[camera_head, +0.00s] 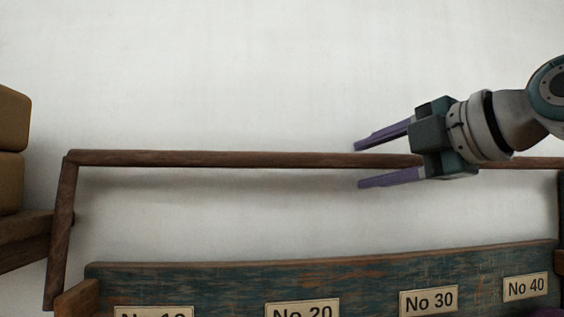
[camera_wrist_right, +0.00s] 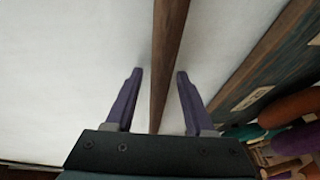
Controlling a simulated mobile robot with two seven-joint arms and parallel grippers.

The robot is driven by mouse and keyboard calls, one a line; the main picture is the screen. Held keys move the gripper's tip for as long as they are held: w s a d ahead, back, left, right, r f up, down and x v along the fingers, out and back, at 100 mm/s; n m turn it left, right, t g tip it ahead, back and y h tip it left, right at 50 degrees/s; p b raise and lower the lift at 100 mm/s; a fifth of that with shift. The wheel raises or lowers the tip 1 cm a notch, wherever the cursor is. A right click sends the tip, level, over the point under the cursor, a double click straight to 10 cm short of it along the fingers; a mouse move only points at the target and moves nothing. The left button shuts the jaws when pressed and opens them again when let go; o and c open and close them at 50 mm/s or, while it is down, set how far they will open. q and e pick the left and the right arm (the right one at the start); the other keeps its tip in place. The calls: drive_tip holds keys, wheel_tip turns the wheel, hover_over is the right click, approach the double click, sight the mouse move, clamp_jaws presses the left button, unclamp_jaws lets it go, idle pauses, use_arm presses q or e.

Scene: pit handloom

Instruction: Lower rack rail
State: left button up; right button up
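The rack rail (camera_head: 250,159) is a long brown wooden bar running across the head view in front of a white wall. Its left end joins a slanting wooden side arm (camera_head: 61,235). My right gripper (camera_head: 358,165) is open, one purple finger above the rail and one below. In the right wrist view the rail (camera_wrist_right: 166,60) passes between the two open fingers (camera_wrist_right: 160,75), with a gap on each side. Whether the rail lies at the depth of the fingertips is hard to tell. My left gripper is in neither view.
Below the rail stands a blue-green worn rack board (camera_head: 230,278) with number labels, such as No 30 (camera_head: 429,300). Tan blocks (camera_head: 12,150) sit on a wooden shelf (camera_head: 25,240) at the left. Coloured rolls (camera_wrist_right: 290,108) show at the right of the wrist view. The wall above the rail is clear.

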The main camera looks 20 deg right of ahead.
clamp_jaws()
idle(1.2)
